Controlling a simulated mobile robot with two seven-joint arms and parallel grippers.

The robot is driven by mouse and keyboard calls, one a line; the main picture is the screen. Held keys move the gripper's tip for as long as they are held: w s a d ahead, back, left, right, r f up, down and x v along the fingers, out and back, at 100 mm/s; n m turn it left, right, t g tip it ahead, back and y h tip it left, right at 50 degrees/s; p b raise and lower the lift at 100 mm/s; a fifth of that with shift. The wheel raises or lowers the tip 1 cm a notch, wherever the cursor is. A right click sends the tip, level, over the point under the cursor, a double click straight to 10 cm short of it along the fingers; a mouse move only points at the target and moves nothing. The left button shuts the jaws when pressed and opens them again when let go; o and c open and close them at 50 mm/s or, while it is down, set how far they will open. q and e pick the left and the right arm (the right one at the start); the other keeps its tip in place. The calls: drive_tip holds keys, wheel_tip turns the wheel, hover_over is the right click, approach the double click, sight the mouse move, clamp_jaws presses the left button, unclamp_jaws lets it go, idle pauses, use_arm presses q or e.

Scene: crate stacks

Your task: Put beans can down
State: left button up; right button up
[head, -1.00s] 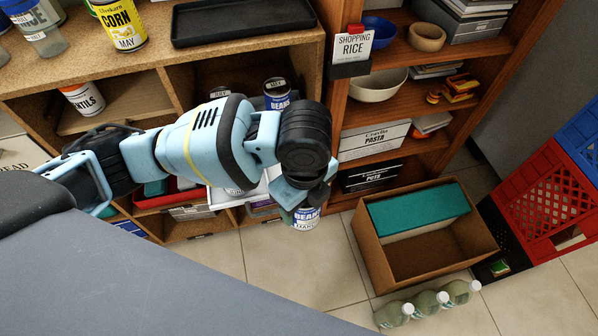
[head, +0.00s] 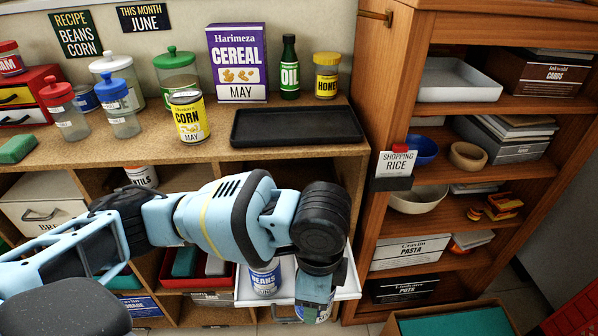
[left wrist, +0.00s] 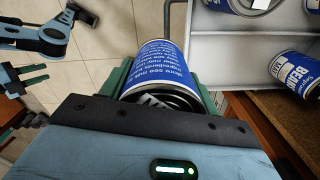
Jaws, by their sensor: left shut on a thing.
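My left gripper (head: 318,297) is shut on a blue-labelled beans can (left wrist: 160,65), held upright or nearly so in front of the shelf unit. In the head view, the gripper mostly hides this can. A white pull-out tray (head: 349,289) is beside and behind the gripper. Another beans can (head: 265,279) stands in it, and it also shows in the left wrist view (left wrist: 296,73). A further blue can (left wrist: 243,4) is cut off at the top there.
A black tray (head: 297,127) lies empty on the counter, beside a corn can (head: 189,117). A cereal box (head: 238,64), an oil bottle (head: 289,68) and a honey jar (head: 327,75) stand behind. A wooden bookcase (head: 392,120) rises at right. A red bin (head: 205,283) is left of the white tray.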

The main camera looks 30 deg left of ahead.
use_arm(q)
drive_tip(key=w+a+r+n, duration=0.2)
drive_tip(key=a+r+n, duration=0.5)
drive_tip(key=n, duration=0.7)
drive_tip(key=shift+w+a+r, duration=0.2)
drive_tip(key=shift+a+r, duration=0.05)
drive_tip(key=shift+a, duration=0.1)
